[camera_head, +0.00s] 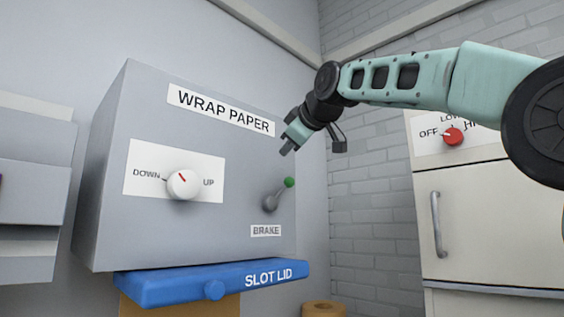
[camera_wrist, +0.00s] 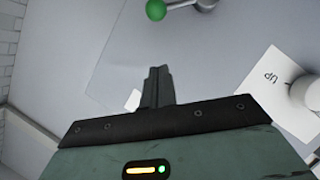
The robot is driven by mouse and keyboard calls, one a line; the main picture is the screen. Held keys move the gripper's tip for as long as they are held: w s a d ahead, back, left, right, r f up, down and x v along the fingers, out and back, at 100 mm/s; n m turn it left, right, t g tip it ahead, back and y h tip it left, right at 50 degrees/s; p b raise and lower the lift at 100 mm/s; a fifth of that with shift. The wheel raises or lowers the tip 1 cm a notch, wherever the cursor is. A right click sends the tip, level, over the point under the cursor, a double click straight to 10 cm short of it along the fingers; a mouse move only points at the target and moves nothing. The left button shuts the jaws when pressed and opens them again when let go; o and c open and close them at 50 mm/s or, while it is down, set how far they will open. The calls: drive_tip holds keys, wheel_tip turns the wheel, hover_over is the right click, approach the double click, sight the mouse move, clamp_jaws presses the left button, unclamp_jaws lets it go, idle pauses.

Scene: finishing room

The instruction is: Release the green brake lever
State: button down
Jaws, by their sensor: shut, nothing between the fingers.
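The brake lever is a short grey stick with a green ball (camera_head: 289,182) at its tip, on the front of the grey wrap paper box (camera_head: 110,190), above a "BRAKE" label (camera_head: 266,231). The lever tilts up and to the right from its round grey base (camera_head: 270,203). My gripper (camera_head: 287,150) is above the lever, apart from it, and shut with nothing in it. In the wrist view the closed fingers (camera_wrist: 158,85) point toward the box face, and the green ball (camera_wrist: 156,10) shows at the top edge, beyond the fingertips.
A white knob (camera_head: 184,184) marked DOWN and UP sits left of the lever. A blue slot lid (camera_head: 200,284) juts out below the box. A white cabinet (camera_head: 470,220) with a red knob (camera_head: 453,137) stands at right. Open space lies between cabinet and box.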

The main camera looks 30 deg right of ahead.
drive_tip(key=shift+b+v, duration=0.7)
drive_tip(key=shift+v, duration=2.05)
drive_tip(key=shift+r, duration=0.1)
